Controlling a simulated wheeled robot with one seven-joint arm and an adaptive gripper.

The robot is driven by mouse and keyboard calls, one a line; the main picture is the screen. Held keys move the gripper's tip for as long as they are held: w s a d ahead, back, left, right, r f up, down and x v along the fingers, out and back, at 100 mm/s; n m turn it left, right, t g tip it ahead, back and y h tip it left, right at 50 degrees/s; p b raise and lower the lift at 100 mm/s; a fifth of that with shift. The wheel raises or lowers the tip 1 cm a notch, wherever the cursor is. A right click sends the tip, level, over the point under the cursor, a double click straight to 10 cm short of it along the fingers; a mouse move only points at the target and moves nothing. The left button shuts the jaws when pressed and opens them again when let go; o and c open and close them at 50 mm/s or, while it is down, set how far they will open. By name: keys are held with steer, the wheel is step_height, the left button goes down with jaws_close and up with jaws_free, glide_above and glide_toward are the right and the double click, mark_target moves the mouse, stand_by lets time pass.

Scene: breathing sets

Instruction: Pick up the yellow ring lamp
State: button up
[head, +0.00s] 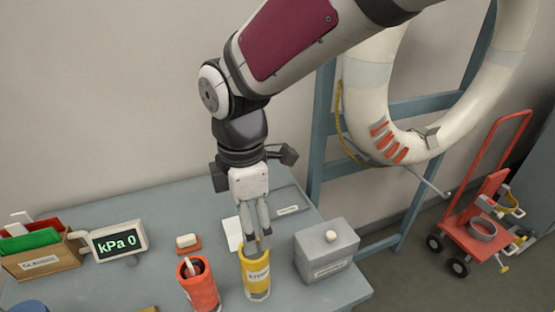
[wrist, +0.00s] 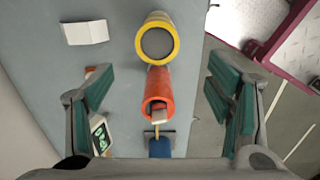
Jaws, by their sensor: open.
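The yellow ring lamp (head: 257,281) is an upright yellow cylinder with a pale label, standing on the grey-blue table. In the wrist view its yellow rim (wrist: 174,41) surrounds a grey round face, near the top centre. My gripper (head: 259,243) points down and is open; its fingertips overlap the lamp's top in the head view, partly hiding it. In the wrist view the two green-padded fingers (wrist: 160,78) are spread wide, with the lamp beyond the tips and between their lines. Nothing is held, and I cannot tell whether a finger touches the lamp.
An orange cylinder (head: 203,293) with something sticking out stands close left of the lamp. A grey box (head: 323,262) with a white knob is on its right. Behind lies a small orange-and-white block (head: 188,243). A kPa display (head: 117,243) and a cardboard box (head: 47,264) are left.

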mark_target(256, 272)
steer(key=shift+w+a+f, duration=0.1)
steer(key=shift+f, duration=0.2)
steer(key=f, duration=1.3)
steer(key=shift+w+d+f, duration=0.1)
steer(key=shift+d, duration=0.1)
jaws_close()
